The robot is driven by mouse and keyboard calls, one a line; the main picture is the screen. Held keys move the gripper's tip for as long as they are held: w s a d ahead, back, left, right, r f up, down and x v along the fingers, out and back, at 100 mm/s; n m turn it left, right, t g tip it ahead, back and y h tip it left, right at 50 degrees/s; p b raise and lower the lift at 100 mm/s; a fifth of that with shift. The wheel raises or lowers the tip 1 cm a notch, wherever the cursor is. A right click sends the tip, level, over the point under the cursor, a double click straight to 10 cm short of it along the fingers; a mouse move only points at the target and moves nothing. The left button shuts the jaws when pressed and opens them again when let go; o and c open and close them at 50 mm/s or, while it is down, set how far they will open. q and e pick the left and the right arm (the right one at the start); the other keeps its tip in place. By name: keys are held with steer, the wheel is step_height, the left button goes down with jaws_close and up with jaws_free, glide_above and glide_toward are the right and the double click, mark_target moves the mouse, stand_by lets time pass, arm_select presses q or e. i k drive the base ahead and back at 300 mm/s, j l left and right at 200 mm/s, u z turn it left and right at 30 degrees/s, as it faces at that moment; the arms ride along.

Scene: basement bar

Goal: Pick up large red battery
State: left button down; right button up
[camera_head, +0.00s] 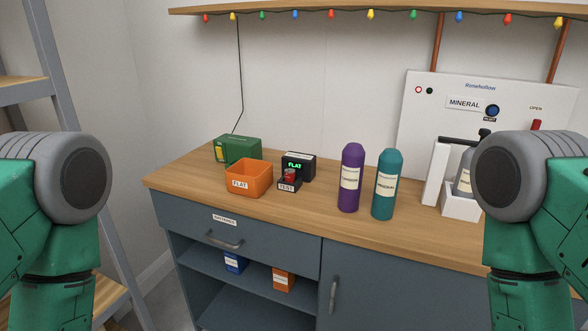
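A small red battery (290,175) stands in the black tester (299,164) on the wooden counter. The tester's display reads "FLAT" in green, and its base carries a "TEST" label. The battery's lower part is hidden by the tester. No other red battery is clear in view, so I cannot judge its size. My green and grey arms show at the left and right edges, well apart from the battery. Neither of my grippers is in view.
An orange bin (249,180) labelled "FLAT" and a green box (238,150) stand left of the tester. Purple (350,178) and teal (387,185) bottles stand right of it. A white dispenser (462,205) is further right. The counter's front strip (300,212) is clear.

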mark_target(289, 173)
steer(key=z, duration=0.6)
steer(key=j+z, duration=0.65)
steer(key=z, duration=0.15)
steer(key=j+z, duration=0.3)
steer(key=z, duration=0.15)
steer(key=k+j+z, duration=0.1)
steer(key=j+z, duration=0.15)
steer(key=z, duration=0.15)
